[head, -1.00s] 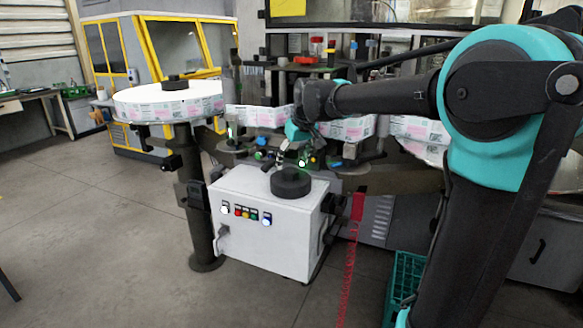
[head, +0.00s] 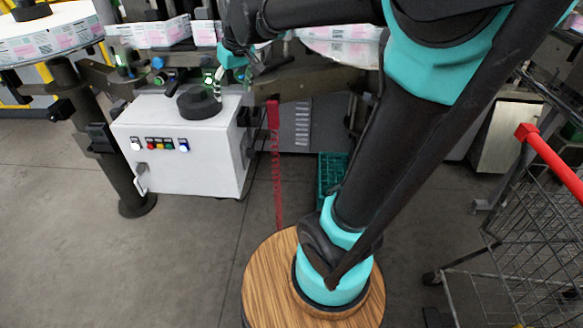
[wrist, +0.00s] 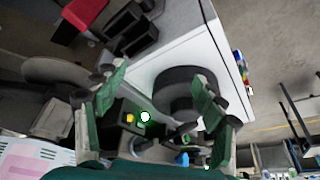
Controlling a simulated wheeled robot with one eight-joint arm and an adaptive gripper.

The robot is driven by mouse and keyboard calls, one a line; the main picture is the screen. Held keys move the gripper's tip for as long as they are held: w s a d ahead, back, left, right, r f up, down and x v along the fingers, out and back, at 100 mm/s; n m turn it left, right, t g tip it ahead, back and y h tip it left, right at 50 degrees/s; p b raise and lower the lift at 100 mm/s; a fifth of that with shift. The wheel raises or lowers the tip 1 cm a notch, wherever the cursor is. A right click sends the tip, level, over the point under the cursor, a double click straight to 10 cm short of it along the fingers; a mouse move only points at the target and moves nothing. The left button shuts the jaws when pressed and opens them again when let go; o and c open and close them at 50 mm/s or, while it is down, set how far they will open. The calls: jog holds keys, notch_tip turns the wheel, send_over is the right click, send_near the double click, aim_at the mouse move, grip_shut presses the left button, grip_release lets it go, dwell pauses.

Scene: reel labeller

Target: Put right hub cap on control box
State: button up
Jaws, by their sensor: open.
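A black round hub cap (head: 199,104) lies flat on top of the white control box (head: 180,155), towards its back right. My gripper (head: 219,88) is beside and just above the cap at its right in the head view. In the wrist view the open fingers (wrist: 160,92) show green pads, and the hub cap (wrist: 178,90) appears between and beyond them, close to the right finger. Whether a finger touches the cap cannot be told. The control box (wrist: 195,50) also shows there. A label reel (head: 340,42) behind my arm is partly hidden.
Another black cap (head: 30,11) sits on the left label reel (head: 50,38), on a dark post. A red strip (head: 274,150) hangs right of the box, near a green crate (head: 330,175). A wire cart (head: 530,220) stands at the right. Floor at front left is clear.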

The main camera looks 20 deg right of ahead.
jog(key=s+d+f+m, duration=0.2)
jog(key=s+d+f, duration=0.5)
jog(key=s+f, duration=0.2)
jog(key=s+d+f+m+h, duration=0.1)
jog(key=s+d+f+m, duration=0.1)
jog(key=s+d+f, duration=0.4)
jog(key=s+f, duration=0.4)
jog(key=f, duration=0.2)
jog(key=shift+d+f+h, duration=0.2)
jog(key=shift+d+h, duration=0.1)
jog(key=shift+d, duration=0.05)
jog(key=shift+s, duration=0.1)
